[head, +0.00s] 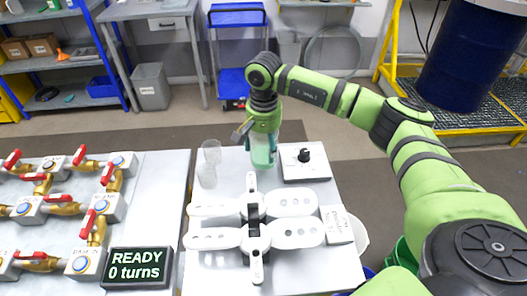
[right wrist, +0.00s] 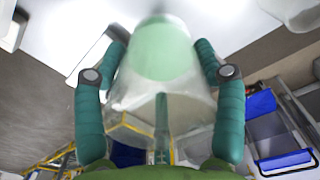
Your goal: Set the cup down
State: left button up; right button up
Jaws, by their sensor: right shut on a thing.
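The cup is clear with a green lower part, seen at the table's back edge in the head view (head: 263,156) and large in the middle of the right wrist view (right wrist: 160,55). My right gripper (head: 262,138) is shut on the cup, one green finger on each side of it in the right wrist view (right wrist: 160,95). The cup looks upright in the head view. I cannot tell whether its base touches the grey table (head: 230,262). My left gripper is not in view.
Clear cups (head: 209,165) stand left of the held cup. A box with a black knob (head: 304,157) is to its right. White device with paddle-like arms (head: 254,215) lies in front. A "READY 0 turns" display (head: 138,268) and brass valves (head: 95,232) are on the left.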

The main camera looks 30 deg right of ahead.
aim_at(263, 156)
notch_tip(263, 156, down, 4)
jog(key=shift+r+p, duration=0.15)
jog(key=shift+p, duration=0.9)
jog(key=shift+f, duration=0.2)
jog(key=shift+f+b, duration=0.2)
jog(key=shift+b, duration=0.1)
jog(key=o, duration=1.3)
jog(key=shift+r, duration=0.15)
